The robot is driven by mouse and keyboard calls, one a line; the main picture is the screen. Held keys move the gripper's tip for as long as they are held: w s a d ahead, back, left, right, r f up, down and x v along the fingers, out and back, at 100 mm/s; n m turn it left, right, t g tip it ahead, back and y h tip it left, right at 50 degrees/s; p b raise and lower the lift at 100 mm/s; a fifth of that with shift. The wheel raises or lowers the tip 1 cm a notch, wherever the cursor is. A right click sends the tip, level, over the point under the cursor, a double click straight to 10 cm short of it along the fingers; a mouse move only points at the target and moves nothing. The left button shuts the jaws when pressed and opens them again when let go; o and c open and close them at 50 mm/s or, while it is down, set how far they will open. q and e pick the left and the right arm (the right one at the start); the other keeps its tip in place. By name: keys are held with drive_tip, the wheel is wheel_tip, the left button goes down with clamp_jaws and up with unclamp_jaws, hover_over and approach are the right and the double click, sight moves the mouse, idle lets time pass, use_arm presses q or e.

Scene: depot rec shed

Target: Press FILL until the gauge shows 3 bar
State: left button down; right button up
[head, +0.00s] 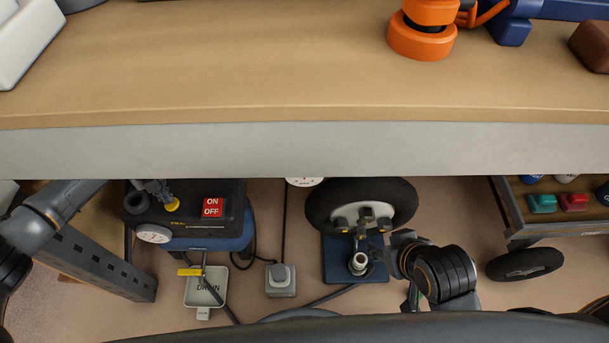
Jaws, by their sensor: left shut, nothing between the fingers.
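The dark compressor (232,226) with a blue lower part stands under the bench. Its yellow button (172,205) sits above a small yellow label that seems to read FILL. My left gripper (166,195) is shut and empty, its tips right at the button; I cannot tell if they touch it. A round white gauge (152,234) on the compressor is too small to read. Another white gauge (305,181) is mostly hidden by the bench edge, its reading unclear. My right gripper (378,250) is beside the wheel (320,205); its jaw opening is unclear.
A red ON/OFF switch (213,207) is right of the button. A yellow lever (190,271) is above the DRAIN tray (205,299). A grey pedal-like box (281,290) and hoses lie on the floor.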

use_arm(q)
drive_tip(key=shift+f, duration=0.1)
use_arm(e)
drive_tip(key=shift+w, duration=0.25)
